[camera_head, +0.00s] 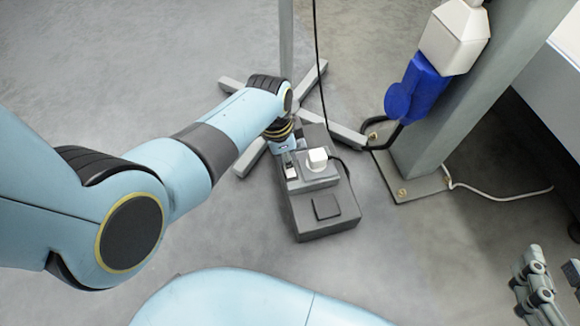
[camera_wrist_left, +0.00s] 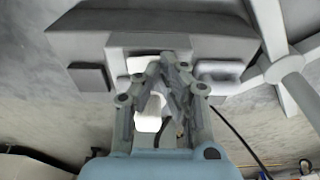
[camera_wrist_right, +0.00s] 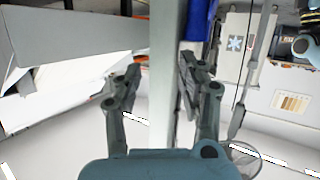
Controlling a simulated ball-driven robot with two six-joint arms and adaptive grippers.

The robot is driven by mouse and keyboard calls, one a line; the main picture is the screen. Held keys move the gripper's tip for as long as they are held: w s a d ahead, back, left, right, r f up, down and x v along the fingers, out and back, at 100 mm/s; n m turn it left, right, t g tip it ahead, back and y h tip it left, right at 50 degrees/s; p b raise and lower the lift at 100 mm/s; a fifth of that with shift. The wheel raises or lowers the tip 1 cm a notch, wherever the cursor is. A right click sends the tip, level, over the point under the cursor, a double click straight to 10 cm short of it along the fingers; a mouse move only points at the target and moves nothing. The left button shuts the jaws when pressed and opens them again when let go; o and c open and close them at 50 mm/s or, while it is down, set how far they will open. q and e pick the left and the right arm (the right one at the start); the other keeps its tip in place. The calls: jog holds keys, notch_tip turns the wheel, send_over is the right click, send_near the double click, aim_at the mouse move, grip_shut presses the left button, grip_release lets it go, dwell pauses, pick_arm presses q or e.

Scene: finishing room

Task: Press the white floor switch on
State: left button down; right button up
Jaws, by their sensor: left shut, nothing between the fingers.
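A grey box (camera_head: 318,220) lies on the floor in the middle of the head view, with a square grey pad and a white block (camera_head: 317,158) with a black cable. The white block also shows beyond my fingers in the left wrist view (camera_wrist_left: 148,115). A pale, whitish part (camera_wrist_left: 138,65), maybe the floor switch, is partly hidden behind my fingertips; its state cannot be told. My left gripper (camera_head: 290,168) is shut and empty, pointing down at the box beside the white block; contact cannot be told. My right gripper (camera_wrist_right: 158,78) is open and empty, far right.
A stand with splayed grey feet (camera_head: 232,84) is just behind the box. A grey post (camera_head: 455,110) with a blue and white fitting (camera_head: 417,88) rises to the right. A white cable (camera_head: 500,197) runs from its base. The floor at front left is clear.

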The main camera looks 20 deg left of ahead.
jog(key=shift+w+r+t, duration=1.6)
jog(key=shift+w+r, duration=0.5)
jog(key=shift+r, duration=1.45)
pick_arm(q)
jog(key=shift+r+p, duration=0.55)
jog(key=shift+r, duration=0.05)
jog(key=shift+r+p, duration=0.55)
jog(key=shift+w+r+p, duration=0.15)
jog(key=shift+r+p, duration=0.65)
jog(key=shift+r, duration=0.15)
jog(key=shift+r+p, duration=1.45)
jog(key=shift+p, duration=0.05)
pick_arm(e)
jog(key=s+d+f+g, duration=0.1)
jog(key=s+f+g, duration=0.5)
jog(key=g, duration=0.5)
jog(key=shift+s+m+g+h, duration=0.3)
jog(key=shift+s+h, duration=0.1)
jog(key=shift+s, duration=0.3)
